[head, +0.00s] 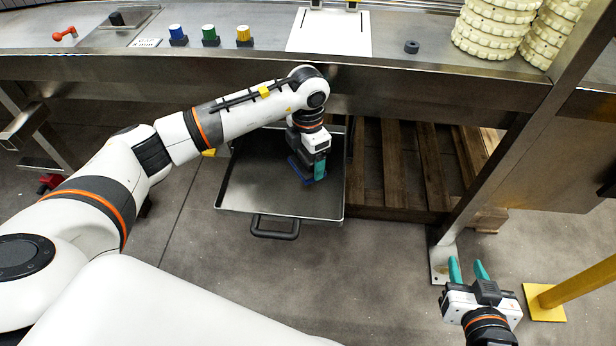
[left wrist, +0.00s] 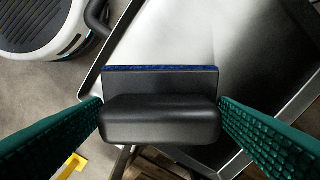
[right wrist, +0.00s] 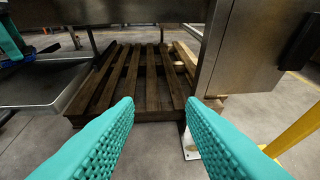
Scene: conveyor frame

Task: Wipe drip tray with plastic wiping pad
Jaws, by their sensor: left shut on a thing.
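The drip tray (head: 270,205) is a shallow grey metal tray with a black handle (head: 275,228) at its front, under the conveyor frame. My left gripper (head: 320,172) reaches down into the tray at its right side. It is shut on the wiping pad, whose black grip (left wrist: 160,120) and blue underside (left wrist: 160,68) show between the teal fingers in the left wrist view. The pad (head: 300,170) is over the tray floor; I cannot tell whether it touches. My right gripper (head: 468,270) is open and empty, right of the tray and apart from it.
A wooden pallet (head: 425,170) lies right of the tray. A steel leg (head: 490,150) with a floor plate stands near my right gripper, and a yellow post (head: 575,283) is further right. The conveyor frame's front beam (head: 420,85) passes above the tray. Floor in front is clear.

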